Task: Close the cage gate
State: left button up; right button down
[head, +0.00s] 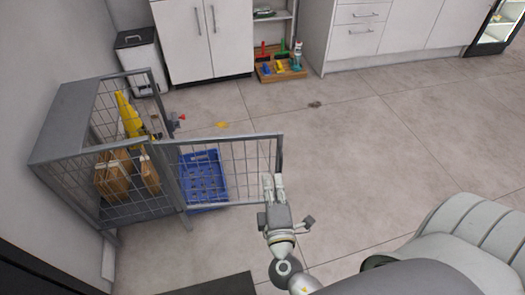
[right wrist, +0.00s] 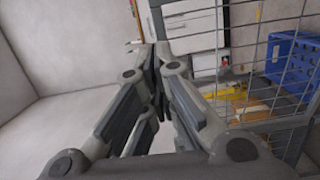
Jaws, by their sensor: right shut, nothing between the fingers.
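The cage (head: 75,112) stands at the left against the wall, with a grey solid top and mesh sides. Its mesh gate (head: 232,138) stands open, swung out to the right from the cage's front post. My right gripper (head: 273,178) is shut and empty at the lower end of the gate's free upright. I cannot tell whether it touches the frame. In the right wrist view the closed fingers (right wrist: 157,52) point forward, with the gate mesh (right wrist: 262,62) to their right. My left gripper is not in view.
A blue crate (head: 205,178) lies on the floor behind the gate mesh. Cardboard boxes (head: 112,177) and a yellow object (head: 128,115) are in the cage. A bin (head: 140,62) and white cabinets (head: 205,40) stand behind. The floor to the right is mostly clear.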

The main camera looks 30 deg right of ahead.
aim_at(266, 138)
jog(key=p+x, duration=0.1)
jog(key=x, duration=1.1)
jog(key=shift+w+p, duration=0.25)
jog(key=shift+p, duration=0.05)
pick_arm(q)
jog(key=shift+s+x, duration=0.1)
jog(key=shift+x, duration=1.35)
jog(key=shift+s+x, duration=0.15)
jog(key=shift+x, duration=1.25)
pick_arm(e)
jog(key=shift+x, duration=0.75)
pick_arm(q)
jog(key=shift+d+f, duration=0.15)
pick_arm(e)
jog(key=shift+w+d, duration=0.1)
